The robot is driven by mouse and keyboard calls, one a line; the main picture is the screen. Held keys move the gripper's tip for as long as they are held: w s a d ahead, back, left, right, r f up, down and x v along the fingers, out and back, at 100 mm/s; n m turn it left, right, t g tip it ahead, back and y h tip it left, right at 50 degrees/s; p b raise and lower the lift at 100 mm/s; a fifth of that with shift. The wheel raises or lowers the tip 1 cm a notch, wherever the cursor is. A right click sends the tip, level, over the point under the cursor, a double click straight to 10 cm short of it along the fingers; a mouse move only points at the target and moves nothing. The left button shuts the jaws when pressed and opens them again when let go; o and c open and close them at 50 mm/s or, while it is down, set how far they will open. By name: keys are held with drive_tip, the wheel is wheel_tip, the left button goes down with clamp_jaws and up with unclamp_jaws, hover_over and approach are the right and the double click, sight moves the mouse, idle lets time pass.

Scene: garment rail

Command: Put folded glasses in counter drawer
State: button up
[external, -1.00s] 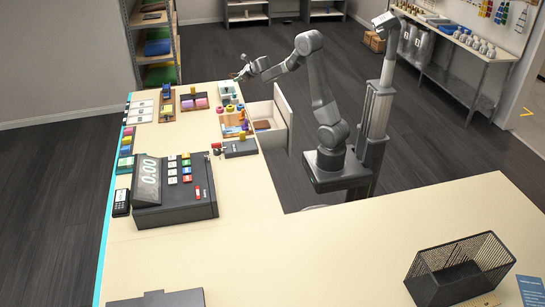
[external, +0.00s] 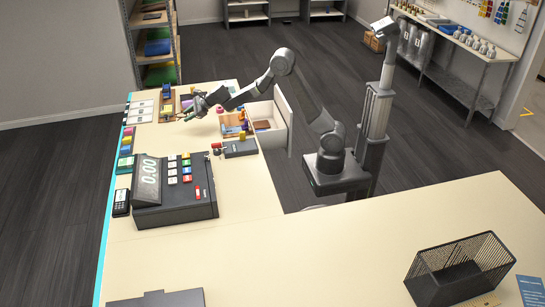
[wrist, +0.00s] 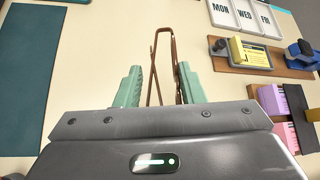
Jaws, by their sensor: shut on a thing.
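The folded glasses show in the wrist view as thin brown frames (wrist: 153,70) standing between the green fingers. My gripper (wrist: 158,84) is shut on them. In the external view my gripper (external: 188,114) is low over the far part of the counter, left of the drawer; the glasses are too small to make out there. The counter drawer (external: 284,112) is pulled open on the counter's right side, with a brown item inside. My gripper is apart from the drawer.
A cash register (external: 172,192) stands nearer on the counter (external: 245,205). A wooden tray of small items (external: 232,127) lies between my gripper and the drawer. The wrist view shows a dark teal mat (wrist: 30,75), weekday cards (wrist: 240,15) and a card holder (wrist: 248,54).

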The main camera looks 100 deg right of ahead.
sight(192, 135)
wheel_tip(192, 135, down, 9)
drive_tip(key=b, duration=0.6)
drive_tip(key=shift+f, duration=0.2)
drive_tip(key=shift+f, duration=0.1)
drive_tip(key=o, duration=0.7)
drive_tip(key=v, duration=1.1)
drive_tip(key=shift+s+r+p, duration=0.2)
drive_tip(key=shift+r+p, duration=0.15)
drive_tip(key=o, duration=0.4)
drive_tip(key=shift+s+r, duration=0.1)
drive_tip(key=shift+s, duration=0.15)
drive_tip(key=shift+c, duration=0.2)
